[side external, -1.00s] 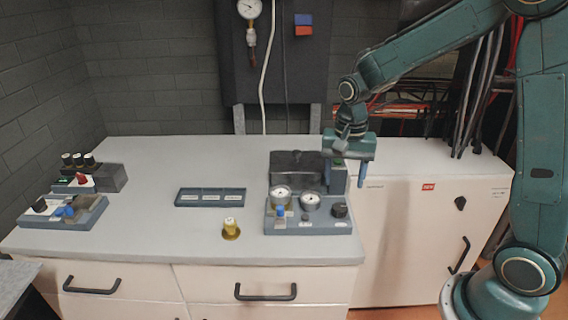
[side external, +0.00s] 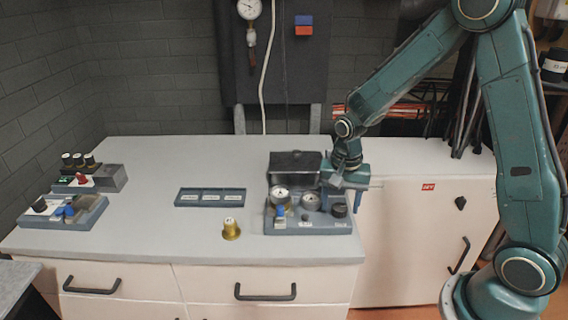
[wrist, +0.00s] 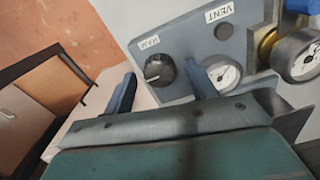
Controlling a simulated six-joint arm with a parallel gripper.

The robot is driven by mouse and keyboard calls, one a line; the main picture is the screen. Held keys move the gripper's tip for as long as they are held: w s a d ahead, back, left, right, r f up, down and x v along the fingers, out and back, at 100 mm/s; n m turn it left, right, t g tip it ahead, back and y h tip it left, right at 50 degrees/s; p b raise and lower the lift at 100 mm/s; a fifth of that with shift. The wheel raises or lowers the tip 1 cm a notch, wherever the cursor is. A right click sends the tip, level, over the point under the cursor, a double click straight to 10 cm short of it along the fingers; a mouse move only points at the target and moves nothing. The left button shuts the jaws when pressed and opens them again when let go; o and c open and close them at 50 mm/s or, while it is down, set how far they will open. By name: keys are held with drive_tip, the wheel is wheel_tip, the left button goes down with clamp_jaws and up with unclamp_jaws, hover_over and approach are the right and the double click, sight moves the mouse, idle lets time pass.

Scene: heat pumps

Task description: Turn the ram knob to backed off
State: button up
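The ram knob (wrist: 159,70) is a round black knob beside a white RAM label (wrist: 149,42) on a grey panel (wrist: 184,41). A pale mark shows at its lower left. In the side view the knob (side external: 339,211) stands at the right front of the small grey-blue unit (side external: 299,226). My gripper (side external: 342,204) is just above this knob and points down. In the wrist view its two blue fingers (wrist: 161,69) are apart, one on each side of the knob in the picture. I cannot tell whether they touch it.
Gauges (side external: 280,195) and a blue knob (side external: 280,210) are close left of my gripper. A dark block (side external: 295,165) stands behind. A brass-coloured knob (side external: 231,229) and a tray (side external: 210,197) lie left. Another control unit (side external: 78,214) is at far left.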

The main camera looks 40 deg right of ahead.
drive_tip(key=c, duration=0.9)
drive_tip(key=shift+n, duration=0.3)
drive_tip(key=n, duration=0.8)
drive_tip(key=shift+n, duration=0.4)
drive_tip(key=n, duration=0.4)
drive_tip(key=shift+n, duration=0.3)
drive_tip(key=shift+a+n, duration=0.1)
drive_tip(key=shift+n, duration=1.9)
drive_tip(key=shift+w, duration=0.1)
